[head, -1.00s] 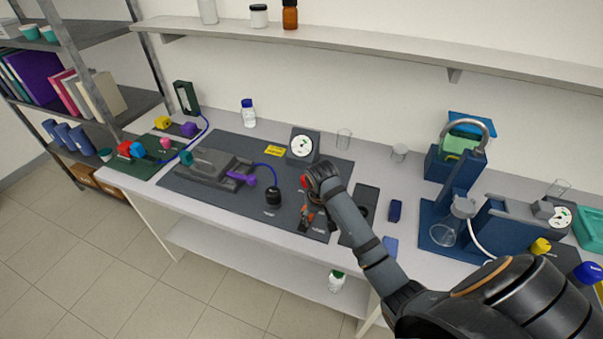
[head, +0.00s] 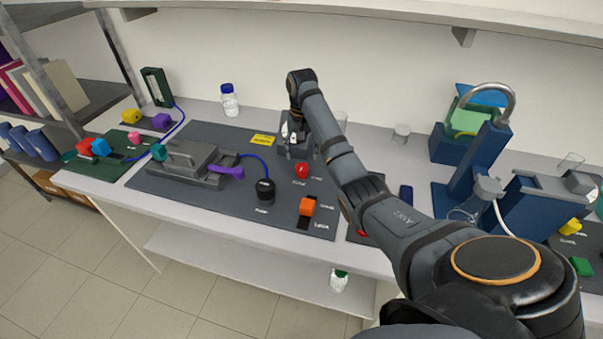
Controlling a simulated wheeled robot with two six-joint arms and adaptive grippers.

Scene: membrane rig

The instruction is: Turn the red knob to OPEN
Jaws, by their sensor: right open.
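The red knob (head: 302,169) stands on the dark grey rig mat (head: 222,210), with a small white label just below it that I cannot read. My right gripper (head: 294,127) is behind and above the knob, pointing down in front of the round white gauge, which it mostly hides. It is apart from the knob and open, with its fingers hard to make out. My left gripper is not in view.
A black round knob (head: 265,191) with a blue cable and a grey clamp block with a purple lever (head: 226,171) stand left of the red knob. My right forearm covers part of the bench. A blue rig (head: 468,157) stands right. A shelf (head: 400,18) overhangs the back.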

